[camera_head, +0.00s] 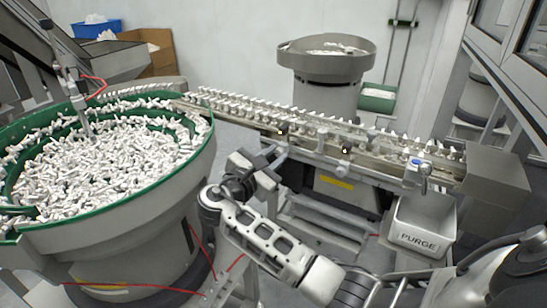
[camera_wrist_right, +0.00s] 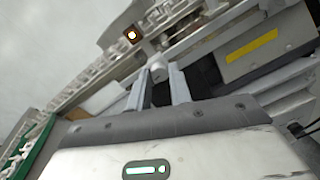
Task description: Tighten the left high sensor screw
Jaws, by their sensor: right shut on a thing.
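In the right wrist view, a small pale round screw knob (camera_wrist_right: 157,71) sits between the fingertips of my right gripper (camera_wrist_right: 158,82). The jaws are shut on it, at the side of the rail. In the head view, my right gripper (camera_head: 273,165) reaches the near side of the rail, below the left sensor (camera_head: 280,131). The knob is hard to make out there. A second dark sensor (camera_head: 347,150) is farther right along the rail. My left gripper is not in view.
The rail (camera_head: 320,145) carries a row of white caps. A large green-rimmed bowl (camera_head: 205,160) full of white parts stands close on the left. A blue-handled valve (camera_head: 416,165) and the PURGE bin (camera_head: 420,239) are on the right. A grey hopper (camera_head: 325,75) stands behind.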

